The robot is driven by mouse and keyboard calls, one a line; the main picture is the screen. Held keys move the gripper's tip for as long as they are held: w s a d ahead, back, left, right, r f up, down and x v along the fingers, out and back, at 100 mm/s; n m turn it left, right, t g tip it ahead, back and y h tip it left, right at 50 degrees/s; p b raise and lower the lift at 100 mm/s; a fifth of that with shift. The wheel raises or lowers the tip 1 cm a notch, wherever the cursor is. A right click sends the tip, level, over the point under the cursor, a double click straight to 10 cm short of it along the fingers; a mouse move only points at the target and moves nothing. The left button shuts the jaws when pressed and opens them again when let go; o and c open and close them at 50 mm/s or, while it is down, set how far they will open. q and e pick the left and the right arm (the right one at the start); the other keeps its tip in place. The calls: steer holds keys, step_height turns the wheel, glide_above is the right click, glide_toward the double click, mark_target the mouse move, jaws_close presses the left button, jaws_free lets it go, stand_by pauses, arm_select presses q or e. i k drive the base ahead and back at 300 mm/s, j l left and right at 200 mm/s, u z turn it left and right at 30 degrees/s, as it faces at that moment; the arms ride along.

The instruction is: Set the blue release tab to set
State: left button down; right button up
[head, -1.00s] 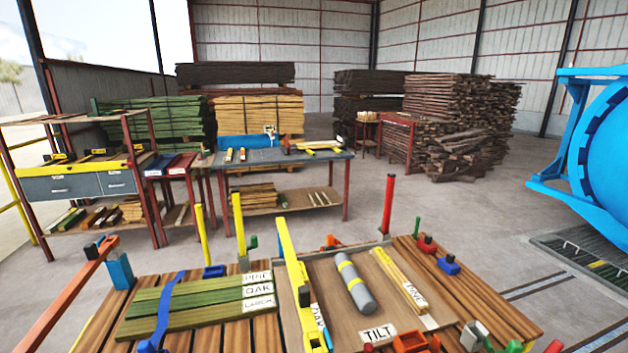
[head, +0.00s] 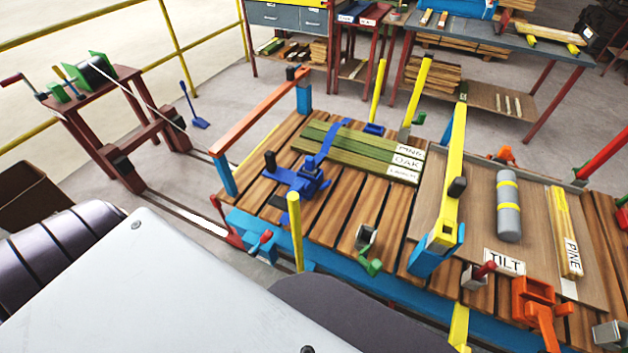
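A blue ratchet buckle (head: 305,180) with a black knob sits at the left part of the wooden cart deck. A blue strap (head: 328,143) runs from it over several green boards (head: 358,150) labelled PINE, OAK and another word. Which blue part is the release tab, and how it is set, I cannot tell for sure. A small blue block (head: 373,128) lies at the far end of the strap. Neither of my grippers is in view; only parts of my own body show at the lower left.
The slatted cart (head: 335,220) has upright yellow posts (head: 295,230), an orange bar (head: 262,110) and a yellow bar (head: 453,170). A tray (head: 530,215) holds a grey cylinder (head: 508,208) and a PINE board (head: 566,230). A winch stand (head: 95,90) is at left.

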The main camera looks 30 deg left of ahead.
mark_target(324, 186)
steer(key=u, duration=0.85)
